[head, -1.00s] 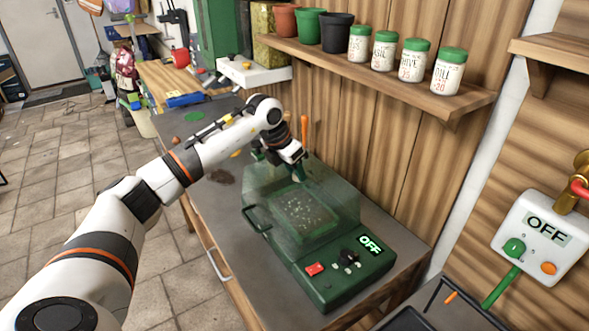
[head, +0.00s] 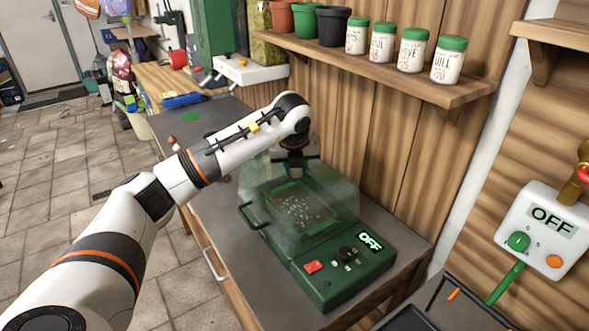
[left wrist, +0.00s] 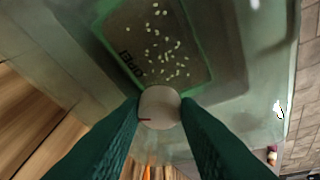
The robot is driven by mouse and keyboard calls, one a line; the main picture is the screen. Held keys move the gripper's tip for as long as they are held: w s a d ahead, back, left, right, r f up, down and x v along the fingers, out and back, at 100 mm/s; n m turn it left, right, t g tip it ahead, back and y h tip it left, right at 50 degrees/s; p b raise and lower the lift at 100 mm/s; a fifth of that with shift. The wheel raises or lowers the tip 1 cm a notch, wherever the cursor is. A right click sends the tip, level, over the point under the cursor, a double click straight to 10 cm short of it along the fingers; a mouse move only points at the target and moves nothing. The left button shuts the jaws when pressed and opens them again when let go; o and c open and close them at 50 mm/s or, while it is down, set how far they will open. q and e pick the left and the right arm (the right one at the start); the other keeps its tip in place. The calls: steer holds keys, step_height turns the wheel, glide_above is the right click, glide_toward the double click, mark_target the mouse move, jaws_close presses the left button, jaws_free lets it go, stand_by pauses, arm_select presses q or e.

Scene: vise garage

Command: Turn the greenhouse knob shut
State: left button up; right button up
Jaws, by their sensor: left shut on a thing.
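The greenhouse (head: 330,275) is a green box with a clear lid on the bench, with seeds in a tray under the lid. Its knob (left wrist: 160,107) is round and pale, with a small red mark at its left edge in the left wrist view. My left gripper (head: 294,168) is over the far part of the lid. Its two green fingers are shut on the knob, one on each side. In the head view the arm and gripper hide the knob. My right gripper is not in view.
A wooden shelf (head: 420,87) with pots and jars hangs at the back. A white OFF box (head: 543,229) is on the right wall.

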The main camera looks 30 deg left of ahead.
arm_select(q)
steer(key=shift+w+d+n+g+y+b, duration=0.1)
steer(key=shift+n+g+y+b, duration=0.2)
steer(key=shift+n, duration=0.65)
steer(key=shift+d+n+g+y+b, duration=0.15)
steer(key=shift+n+y, duration=0.25)
steer(key=shift+n, duration=0.55)
steer(key=shift+a+r, duration=0.1)
steer(key=shift+a, duration=0.05)
steer(key=o, duration=1)
steer(key=shift+c, duration=0.2)
steer(key=v, duration=1.2)
